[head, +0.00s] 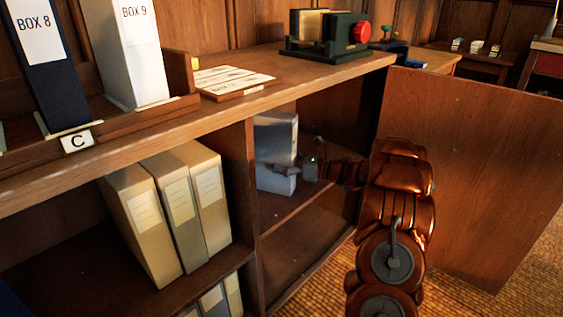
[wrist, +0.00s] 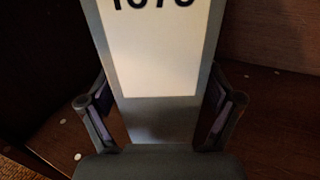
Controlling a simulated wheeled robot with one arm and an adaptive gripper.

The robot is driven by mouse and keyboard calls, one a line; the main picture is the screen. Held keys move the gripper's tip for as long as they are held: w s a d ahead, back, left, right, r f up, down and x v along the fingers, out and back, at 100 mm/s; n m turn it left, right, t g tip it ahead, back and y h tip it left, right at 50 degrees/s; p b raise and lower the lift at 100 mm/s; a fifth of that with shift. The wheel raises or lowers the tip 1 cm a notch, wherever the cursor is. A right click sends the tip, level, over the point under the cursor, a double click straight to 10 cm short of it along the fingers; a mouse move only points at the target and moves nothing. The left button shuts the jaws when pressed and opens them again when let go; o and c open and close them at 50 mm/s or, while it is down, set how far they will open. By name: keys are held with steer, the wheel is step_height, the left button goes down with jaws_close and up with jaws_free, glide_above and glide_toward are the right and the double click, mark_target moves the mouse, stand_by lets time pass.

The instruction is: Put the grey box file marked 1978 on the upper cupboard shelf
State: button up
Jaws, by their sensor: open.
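The grey box file (head: 272,138) stands upright on the upper shelf (head: 285,213) of the open cupboard, in the head view. Its white label fills the middle of the wrist view (wrist: 160,55), with the top of the number cut off by the frame edge. My gripper (head: 291,170) is at the front of the box, inside the cupboard. In the wrist view my gripper (wrist: 160,108) is open, one finger on each side of the box's lower part. Whether the fingers touch its sides is hard to tell. The back of the box is hidden.
The open cupboard door (head: 470,170) stands to the right of my arm. A wooden divider (head: 240,180) is on the left, with several cream box files (head: 180,205) beyond it. The shelf right of the box looks clear. Box 9 (head: 135,50) stands on the top.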

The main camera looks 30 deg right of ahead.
steer(key=p+v, duration=0.2)
steer(key=v, duration=1)
steer(key=shift+a, duration=0.15)
